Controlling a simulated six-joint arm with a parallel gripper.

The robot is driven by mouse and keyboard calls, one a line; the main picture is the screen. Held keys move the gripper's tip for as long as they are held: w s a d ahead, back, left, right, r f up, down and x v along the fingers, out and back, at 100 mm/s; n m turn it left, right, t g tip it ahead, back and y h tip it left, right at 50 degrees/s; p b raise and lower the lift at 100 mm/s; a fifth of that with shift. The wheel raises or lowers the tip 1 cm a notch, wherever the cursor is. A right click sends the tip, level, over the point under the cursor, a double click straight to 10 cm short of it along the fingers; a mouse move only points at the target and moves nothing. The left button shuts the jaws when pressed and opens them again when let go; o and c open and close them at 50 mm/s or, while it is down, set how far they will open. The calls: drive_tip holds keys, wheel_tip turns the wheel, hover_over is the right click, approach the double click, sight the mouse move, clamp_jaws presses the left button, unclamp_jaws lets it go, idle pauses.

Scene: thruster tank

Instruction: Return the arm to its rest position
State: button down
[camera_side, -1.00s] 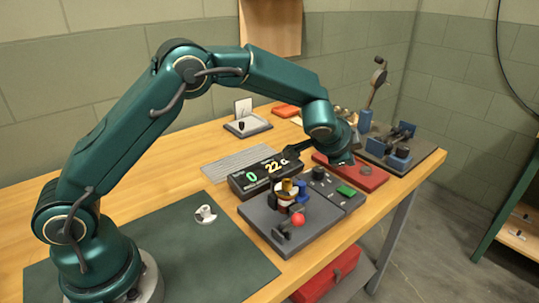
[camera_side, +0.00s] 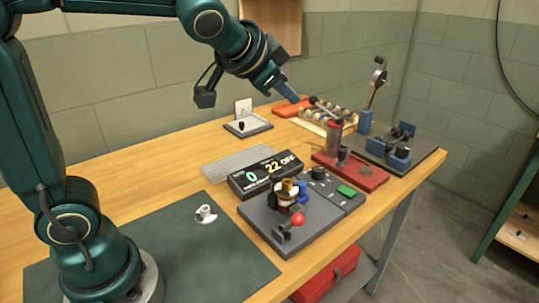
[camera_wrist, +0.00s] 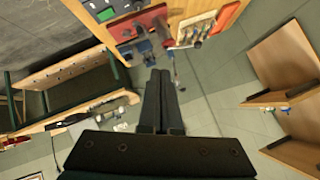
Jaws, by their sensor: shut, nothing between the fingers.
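My gripper (camera_side: 289,92) is raised well above the workbench, in front of the back wall, with its fingers pointing down to the right. In the wrist view my gripper (camera_wrist: 162,75) shows its two fingers side by side, closed, with nothing between them. My arm rises high from its base on the dark green mat (camera_side: 220,262), and its upper part passes out of the top of the side view. The gripper touches nothing.
A small white part (camera_side: 206,213) sits on the mat. The air around the gripper is clear.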

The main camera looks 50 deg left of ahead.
drive_tip(key=s+d+f+n+g+h, duration=0.1)
drive_tip(key=s+f, duration=0.3)
drive_tip(key=s, duration=0.5)
drive_tip(key=s+d+f+n+g+h, duration=0.1)
drive_tip(key=s+f, duration=0.4)
drive_tip(key=s, duration=0.5)
drive_tip(key=shift+s+d+f+n+g+h, duration=0.15)
drive_tip(key=shift+s+d+n+g+h, duration=0.25)
drive_tip(key=shift+n+g, duration=0.6)
drive_tip(key=shift+w+d, duration=0.1)
drive_tip(key=shift+w, duration=0.05)
